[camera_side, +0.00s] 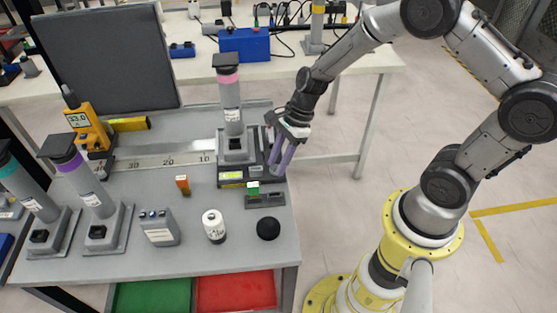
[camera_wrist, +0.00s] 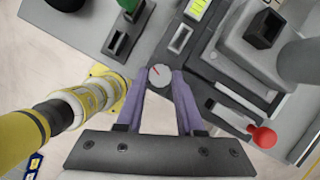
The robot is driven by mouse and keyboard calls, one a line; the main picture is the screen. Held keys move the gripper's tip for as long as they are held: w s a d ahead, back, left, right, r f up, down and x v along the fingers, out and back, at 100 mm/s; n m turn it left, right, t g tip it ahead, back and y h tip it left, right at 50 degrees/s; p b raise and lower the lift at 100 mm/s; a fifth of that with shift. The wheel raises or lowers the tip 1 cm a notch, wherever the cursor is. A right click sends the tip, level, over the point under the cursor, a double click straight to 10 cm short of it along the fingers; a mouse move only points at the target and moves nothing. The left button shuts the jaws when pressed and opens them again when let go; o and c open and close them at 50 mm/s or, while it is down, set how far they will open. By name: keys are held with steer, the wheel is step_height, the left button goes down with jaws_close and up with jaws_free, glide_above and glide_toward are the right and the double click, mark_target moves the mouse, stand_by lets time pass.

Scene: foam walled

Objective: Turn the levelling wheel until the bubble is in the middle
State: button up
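The levelling wheel (camera_wrist: 159,76) is a small grey disc with a red mark, seen in the wrist view at the corner of the dark instrument base. My gripper (camera_side: 278,169) reaches down to that corner in the side view. Its two purple fingers (camera_wrist: 160,80) stand apart on either side of the wheel; I cannot tell if both touch it. In the side view the wheel is hidden by the fingers. The yellow-green bubble vial (camera_side: 232,177) is on the front of the base, and is partly cut off in the wrist view (camera_wrist: 198,9). The bubble's position is too small to read.
A pink-banded column (camera_side: 230,101) rises from the base. A red knob (camera_wrist: 264,137) is near the wheel.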

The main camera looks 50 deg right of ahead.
jaws_close()
steer(key=shift+n, duration=0.3)
steer(key=n+g, duration=0.1)
steer(key=n, duration=0.2)
steer(key=shift+w+n+g, duration=0.2)
steer(key=shift+n+g, duration=0.2)
steer(key=n+g, duration=0.1)
steer(key=n, duration=0.2)
steer(key=shift+w+n, duration=0.15)
steer(key=shift+n, duration=0.15)
steer(key=n+g, duration=0.1)
steer(key=n, duration=0.1)
steer(key=n+g, duration=0.1)
steer(key=n, duration=0.1)
steer(key=shift+w+a+n+h, duration=0.15)
steer(key=shift+n+h, duration=0.15)
steer(key=shift+h, duration=0.1)
steer(key=n, duration=0.2)
steer(key=n+h, duration=0.1)
steer(key=n, duration=0.1)
steer(key=shift+w+a+n+g+h, duration=0.1)
steer(key=shift+n+g+h, duration=0.2)
steer(key=shift+g, duration=0.1)
